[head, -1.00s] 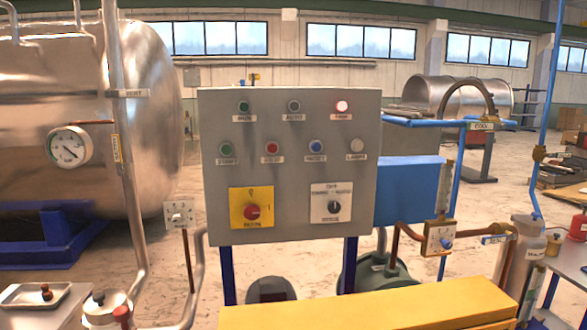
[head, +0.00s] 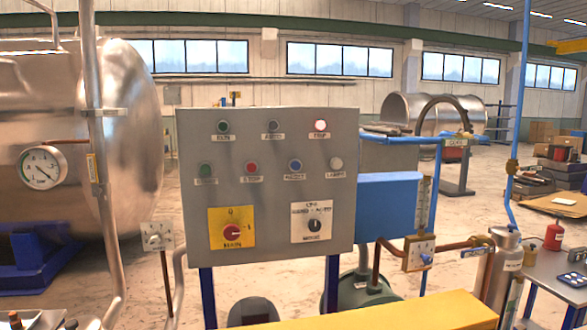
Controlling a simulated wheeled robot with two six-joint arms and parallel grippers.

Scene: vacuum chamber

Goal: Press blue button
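The blue button (head: 295,165) sits on the grey control panel (head: 268,215), in the lower row of round controls, between a red button (head: 251,168) and a pale one (head: 336,163). A label is under it, too small to read surely. The panel stands upright on blue posts in the middle of the head view. Nothing covers the blue button. Neither of my grippers shows in the head view.
A yellow beam (head: 400,312) runs low in front of the panel. A pressure gauge (head: 42,167) and pipes stand at left, before a large metal tank (head: 125,130). A valve box (head: 419,254) is right of the panel. A side table (head: 562,275) holds bottles.

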